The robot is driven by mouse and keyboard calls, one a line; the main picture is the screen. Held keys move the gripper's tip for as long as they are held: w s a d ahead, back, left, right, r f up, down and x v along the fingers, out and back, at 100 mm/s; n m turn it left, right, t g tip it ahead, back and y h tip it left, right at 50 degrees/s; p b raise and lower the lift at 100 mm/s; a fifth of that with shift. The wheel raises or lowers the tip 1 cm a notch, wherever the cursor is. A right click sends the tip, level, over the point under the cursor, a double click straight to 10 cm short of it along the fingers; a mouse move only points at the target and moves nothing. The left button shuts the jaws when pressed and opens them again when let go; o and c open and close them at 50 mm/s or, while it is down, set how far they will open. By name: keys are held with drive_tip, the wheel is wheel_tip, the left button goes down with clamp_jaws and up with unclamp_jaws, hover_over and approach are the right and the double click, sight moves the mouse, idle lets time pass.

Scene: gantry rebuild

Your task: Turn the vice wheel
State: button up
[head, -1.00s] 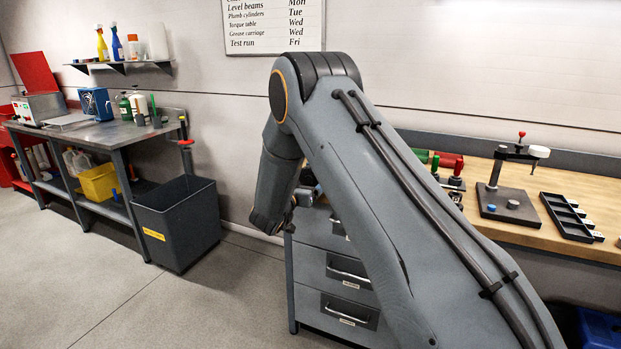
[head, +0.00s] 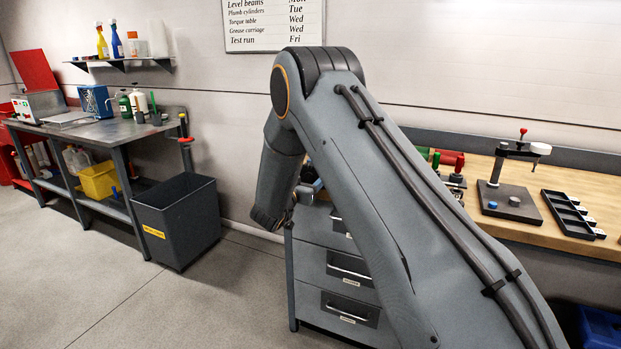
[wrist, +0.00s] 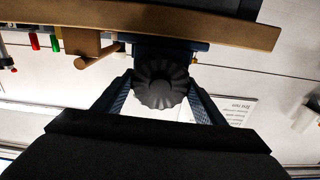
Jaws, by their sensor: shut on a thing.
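The vice wheel (wrist: 161,86) is a dark, fluted round knob in the middle of the wrist view, seen end-on. It sits in front of the blue vice body (wrist: 172,50) at the bench edge. My gripper (wrist: 160,88) has one blue ridged finger on each side of the wheel and is shut on it. In the head view my arm covers most of the vice, and the wheel cannot be made out.
The wooden bench top (head: 570,195) runs right, with a press stand (head: 510,204) and a black tray (head: 572,216) on it. Drawers (head: 348,268) stand below the arm. A grey bin (head: 178,222) is at left, with clear floor in front.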

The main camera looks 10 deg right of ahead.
drive_tip(key=m+b, duration=0.4)
drive_tip(key=m, duration=0.2)
drive_tip(key=shift+f, duration=0.15)
drive_tip(key=m+b, duration=0.4)
drive_tip(key=m, duration=0.1)
drive_tip(key=shift+d, duration=0.1)
drive_tip(key=m+b, duration=0.2)
drive_tip(key=m, duration=0.1)
drive_tip(key=m+b, duration=0.2)
drive_tip(key=b, duration=0.1)
drive_tip(key=shift+s+f+m+b, duration=0.1)
drive_tip(key=shift+f+m+b, duration=0.1)
drive_tip(key=shift+m+b, duration=0.2)
drive_tip(key=m+b, duration=0.3)
drive_tip(key=shift+b, duration=0.4)
drive_tip(key=m+b, duration=0.3)
drive_tip(key=o, duration=1)
drive_tip(key=shift+d+r, duration=0.1)
drive_tip(key=shift+o, duration=0.2)
